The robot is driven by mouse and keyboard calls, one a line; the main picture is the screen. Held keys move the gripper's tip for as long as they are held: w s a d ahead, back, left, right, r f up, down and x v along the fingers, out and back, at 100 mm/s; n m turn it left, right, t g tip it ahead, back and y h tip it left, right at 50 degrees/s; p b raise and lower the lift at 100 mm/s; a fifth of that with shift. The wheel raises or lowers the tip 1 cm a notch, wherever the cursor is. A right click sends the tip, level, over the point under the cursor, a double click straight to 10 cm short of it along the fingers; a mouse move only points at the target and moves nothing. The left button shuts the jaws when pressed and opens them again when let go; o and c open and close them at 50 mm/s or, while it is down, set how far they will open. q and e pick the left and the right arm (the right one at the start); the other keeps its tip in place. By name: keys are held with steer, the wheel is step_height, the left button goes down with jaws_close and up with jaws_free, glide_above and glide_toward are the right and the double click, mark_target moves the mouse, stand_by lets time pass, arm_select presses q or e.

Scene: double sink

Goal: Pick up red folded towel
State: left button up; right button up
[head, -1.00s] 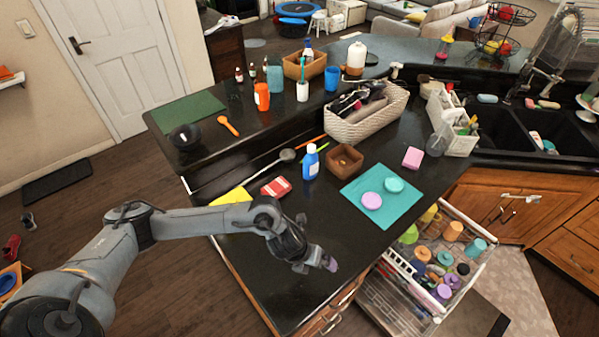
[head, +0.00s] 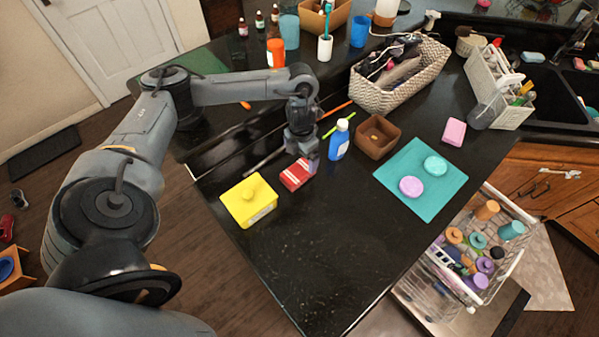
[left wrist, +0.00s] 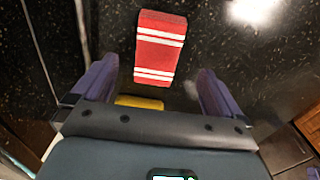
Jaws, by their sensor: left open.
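The red folded towel (head: 297,174) lies on the black counter, between a yellow box and a blue bottle. In the left wrist view the towel (left wrist: 160,47) is red with white stripes and lies ahead of the fingers, between their lines. My left gripper (head: 309,160) points down just above the towel's right end in the head view. In the wrist view its purple-tipped fingers (left wrist: 152,90) are apart with nothing between them. The gap between the fingers and the towel is hard to judge. My right gripper is not in view.
The yellow box (head: 250,202) stands left of the towel. The blue bottle (head: 340,139) and a brown wooden bowl (head: 377,138) stand to the right. A teal mat (head: 421,179) lies farther right. The front of the counter is clear.

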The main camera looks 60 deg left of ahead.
mark_target(300, 169)
arm_select(q)
step_height(300, 169, down, 2)
steer(key=shift+d+f, duration=0.15)
steer(key=shift+f, duration=0.55)
steer(key=shift+s+a+f+p, duration=0.1)
steer(key=shift+a+f+p, duration=0.05)
steer(key=shift+f, duration=1)
steer(key=shift+s+a+f+p, duration=0.1)
steer(key=shift+f+p, duration=0.05)
steer(key=shift+f, duration=1)
steer(key=c, duration=1)
steer(key=shift+c, duration=0.2)
